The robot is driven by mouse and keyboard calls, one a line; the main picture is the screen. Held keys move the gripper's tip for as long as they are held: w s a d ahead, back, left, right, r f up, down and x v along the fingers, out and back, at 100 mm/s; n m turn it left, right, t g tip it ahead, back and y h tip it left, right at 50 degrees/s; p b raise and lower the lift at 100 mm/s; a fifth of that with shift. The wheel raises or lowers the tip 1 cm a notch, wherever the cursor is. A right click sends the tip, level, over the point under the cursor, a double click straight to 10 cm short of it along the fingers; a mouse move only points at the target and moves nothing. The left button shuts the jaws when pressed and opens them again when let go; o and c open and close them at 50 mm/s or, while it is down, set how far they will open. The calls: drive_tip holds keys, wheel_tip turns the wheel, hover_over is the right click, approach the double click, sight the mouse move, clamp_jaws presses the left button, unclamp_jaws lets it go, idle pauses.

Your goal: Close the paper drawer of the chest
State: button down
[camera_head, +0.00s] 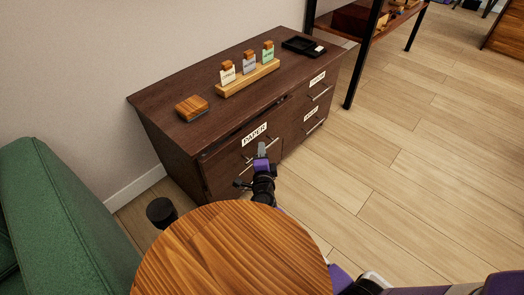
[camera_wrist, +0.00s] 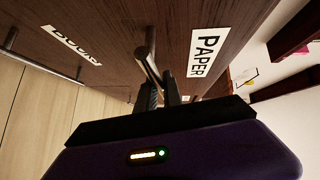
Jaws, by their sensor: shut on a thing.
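The dark brown chest (camera_head: 225,107) stands against the wall in the head view. Its paper drawer, labelled PAPER (camera_head: 254,134), is the upper left one; it appears to stand slightly out, with a dark gap along its top edge. In the wrist view the PAPER label (camera_wrist: 207,52) is close to my fingers. My gripper (camera_head: 262,150) is at the front of this drawer, below the label. In the wrist view my gripper (camera_wrist: 160,88) is shut on the drawer's metal bar handle (camera_wrist: 149,62). My fingers partly hide the handle.
Other labelled drawers with bar handles (camera_head: 317,125) are to the right. A wooden block (camera_head: 191,107), a card stand (camera_head: 247,80) and a black tray (camera_head: 299,45) rest on top. A round wooden table (camera_head: 230,255) and green sofa (camera_head: 60,220) are near. Floor on the right is clear.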

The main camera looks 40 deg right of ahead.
drive_tip(key=w, duration=0.3)
drive_tip(key=shift+w+a+f+b, duration=0.1)
drive_tip(key=shift+w+b, duration=0.15)
drive_tip(key=shift+b, duration=0.1)
drive_tip(key=c, duration=1.5)
unclamp_jaws()
drive_tip(key=shift+s, duration=0.1)
drive_tip(key=p, duration=0.4)
approach(255, 145)
drive_tip(key=x, duration=0.2)
drive_tip(key=shift+s, duration=0.15)
drive_tip(key=shift+s, duration=0.1)
